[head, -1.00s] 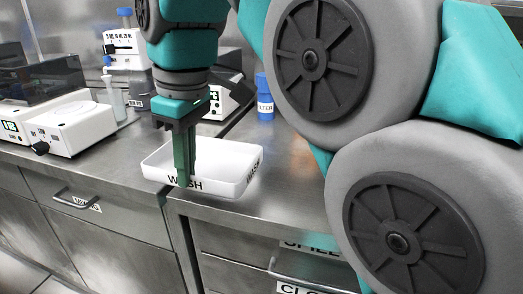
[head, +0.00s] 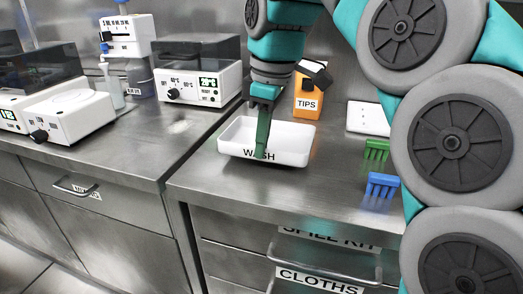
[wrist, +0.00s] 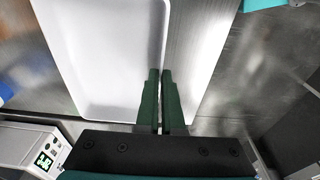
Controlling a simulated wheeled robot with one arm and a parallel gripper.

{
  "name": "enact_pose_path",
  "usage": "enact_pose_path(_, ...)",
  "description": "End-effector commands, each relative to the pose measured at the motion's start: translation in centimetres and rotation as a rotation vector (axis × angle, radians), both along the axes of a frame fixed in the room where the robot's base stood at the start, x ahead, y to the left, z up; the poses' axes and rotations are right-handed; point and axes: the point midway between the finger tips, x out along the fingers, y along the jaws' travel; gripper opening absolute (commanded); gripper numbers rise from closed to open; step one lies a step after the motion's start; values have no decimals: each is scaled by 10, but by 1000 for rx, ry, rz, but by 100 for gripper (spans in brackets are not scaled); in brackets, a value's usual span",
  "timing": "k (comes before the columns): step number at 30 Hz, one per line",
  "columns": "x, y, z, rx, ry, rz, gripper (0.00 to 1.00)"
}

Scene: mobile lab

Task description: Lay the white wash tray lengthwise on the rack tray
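The white wash tray (head: 290,153), marked WASH, is upright and level over the left part of the right-hand metal bench. I cannot tell whether its base touches the bench. My gripper (head: 261,154) points down at the tray's front wall, one finger outside it. In the wrist view, the fingers (wrist: 161,73) are closed on the long wall of the wash tray (wrist: 105,55), which runs between them. The tray looks empty. I cannot pick out the rack tray for certain in either view.
An orange TIPS box (head: 308,100) stands behind the tray. A flat white item (head: 367,119), a green comb-like piece (head: 376,149) and a blue one (head: 382,185) lie to the right. A heater device (head: 196,82) stands on the left bench (head: 140,155). A gap separates the benches.

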Motion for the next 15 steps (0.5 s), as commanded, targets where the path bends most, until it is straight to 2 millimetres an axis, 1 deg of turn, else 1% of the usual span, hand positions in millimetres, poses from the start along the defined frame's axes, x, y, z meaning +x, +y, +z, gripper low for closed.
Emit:
enact_pose_path(1, -1, 0, -7, -1, 3, 1, 0)
enact_pose_path(3, -1, 0, -13, -1, 3, 1, 0)
enact_pose_path(6, 0, 0, -19, 0, 2, 1, 0)
enact_pose_path(15, 0, 1, -21, 0, 0, 1, 0)
